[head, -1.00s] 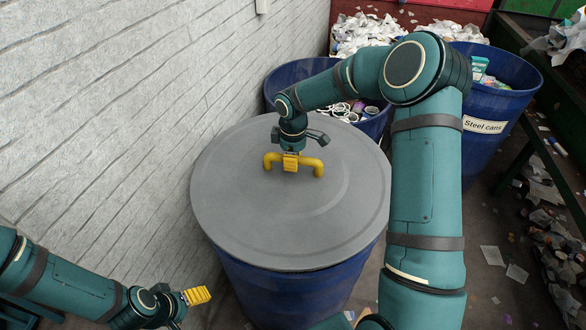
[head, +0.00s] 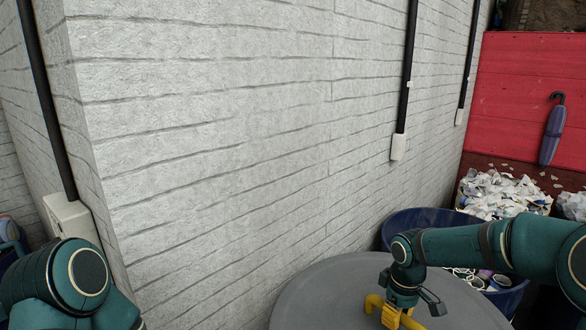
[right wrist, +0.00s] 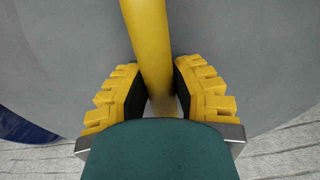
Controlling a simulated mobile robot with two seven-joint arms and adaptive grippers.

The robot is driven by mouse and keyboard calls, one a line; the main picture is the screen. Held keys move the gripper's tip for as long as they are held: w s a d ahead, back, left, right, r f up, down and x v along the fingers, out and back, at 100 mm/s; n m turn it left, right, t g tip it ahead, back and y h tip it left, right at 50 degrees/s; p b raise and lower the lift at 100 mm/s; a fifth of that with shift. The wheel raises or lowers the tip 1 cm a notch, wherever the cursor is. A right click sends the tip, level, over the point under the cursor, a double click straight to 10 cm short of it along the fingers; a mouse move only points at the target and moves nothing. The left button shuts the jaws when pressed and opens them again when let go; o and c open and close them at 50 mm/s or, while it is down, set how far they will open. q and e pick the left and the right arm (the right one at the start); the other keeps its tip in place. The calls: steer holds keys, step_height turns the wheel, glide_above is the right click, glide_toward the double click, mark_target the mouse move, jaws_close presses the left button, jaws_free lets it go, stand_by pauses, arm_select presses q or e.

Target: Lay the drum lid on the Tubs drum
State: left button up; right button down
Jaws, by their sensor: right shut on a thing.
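The drum lid (head: 335,285) is a wide grey disc, cut off by the bottom edge of the head view. Its yellow bar handle (head: 373,302) stands up from the top. My right gripper (head: 392,318) is shut on this handle. In the right wrist view the yellow finger pads (right wrist: 158,92) are on both sides of the handle bar (right wrist: 150,35), with the grey lid (right wrist: 60,60) behind. The drum under the lid is out of the head view, so I cannot tell now how the lid sits on it. My left gripper is out of view.
A blue drum (head: 425,218) with cans stands right behind the lid. White paper scraps (head: 505,195) fill a container beyond it, near a red panel (head: 515,95) with a hanging umbrella (head: 552,135). The white brick wall (head: 240,150) runs close along the left.

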steer(key=s+a+f+m+b, duration=0.1)
steer(key=s+a+m, duration=0.1)
steer(key=s+a+f+m+b, duration=0.1)
steer(key=s+a+m, duration=0.1)
steer(key=s, duration=0.1)
steer(key=s+a+f+m+b, duration=0.1)
steer(key=s+a+m+b, duration=0.1)
steer(key=shift+s+f+m, duration=0.15)
steer(key=shift+f+m, duration=0.1)
steer(key=shift+m, duration=0.05)
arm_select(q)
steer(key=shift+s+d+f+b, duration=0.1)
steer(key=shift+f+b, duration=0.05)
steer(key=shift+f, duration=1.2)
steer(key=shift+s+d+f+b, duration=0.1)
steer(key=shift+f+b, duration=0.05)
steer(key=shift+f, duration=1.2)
arm_select(e)
steer(key=shift+s+a+f+m, duration=0.15)
steer(key=shift+s+a+m, duration=0.15)
steer(key=shift+s+m, duration=0.2)
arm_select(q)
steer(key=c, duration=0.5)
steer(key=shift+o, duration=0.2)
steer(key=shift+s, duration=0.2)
arm_select(e)
steer(key=shift+s+d, duration=0.1)
steer(key=shift+d, duration=0.05)
